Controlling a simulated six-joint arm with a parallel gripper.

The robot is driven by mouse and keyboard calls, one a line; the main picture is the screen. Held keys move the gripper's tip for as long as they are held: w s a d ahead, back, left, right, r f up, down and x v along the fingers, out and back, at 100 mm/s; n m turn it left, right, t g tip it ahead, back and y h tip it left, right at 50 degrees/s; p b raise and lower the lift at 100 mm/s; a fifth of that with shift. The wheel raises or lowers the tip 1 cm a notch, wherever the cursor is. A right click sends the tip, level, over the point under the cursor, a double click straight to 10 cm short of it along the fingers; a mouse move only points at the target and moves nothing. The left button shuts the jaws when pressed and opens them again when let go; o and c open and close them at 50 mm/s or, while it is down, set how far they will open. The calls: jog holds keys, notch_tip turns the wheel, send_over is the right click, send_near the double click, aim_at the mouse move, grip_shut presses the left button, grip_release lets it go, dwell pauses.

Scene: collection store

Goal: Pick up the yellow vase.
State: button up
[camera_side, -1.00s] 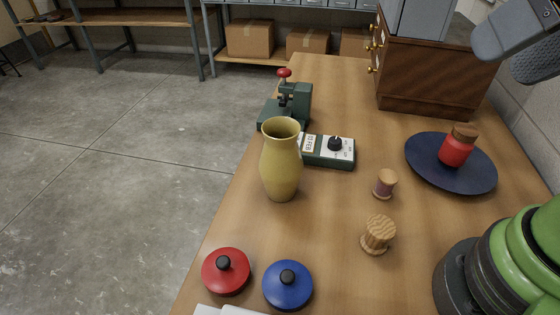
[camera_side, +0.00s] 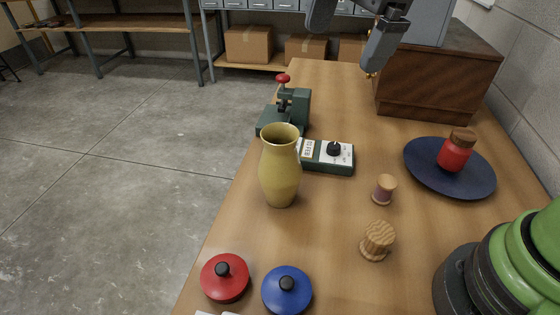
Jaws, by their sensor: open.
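The yellow vase (camera_side: 280,172) stands upright on the wooden table, left of the middle and close to the table's left edge. Its mouth is open at the top. My gripper (camera_side: 352,40) is at the top of the view, well above and beyond the vase, to its right, and holds nothing that I can see. Its grey fingers are apart and the upper part is cut off by the picture's edge.
A green-and-white box with a knob (camera_side: 328,156) and a dark green press (camera_side: 288,108) stand just behind the vase. Wooden pieces (camera_side: 378,241), red and blue lids (camera_side: 287,291), and a navy plate (camera_side: 420,178) bearing a red jar (camera_side: 455,152) lie around. A wooden cabinet (camera_side: 430,88) stands behind.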

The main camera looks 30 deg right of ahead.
aim_at(280, 169)
jog(key=w+a+f+n+g, duration=0.1)
jog(key=w+a+f+n, duration=0.1)
jog(key=f+n, duration=0.3)
jog(key=w+a+f+n+g+h, duration=0.1)
jog(key=w+a+f+n, duration=0.2)
jog(key=f, duration=1)
jog(key=w+n, duration=0.1)
jog(key=n, duration=0.2)
jog(key=shift+a+f+n, duration=0.3)
jog(key=shift+f, duration=0.05)
jog(key=shift+c, duration=0.3)
jog(key=c, duration=1.4)
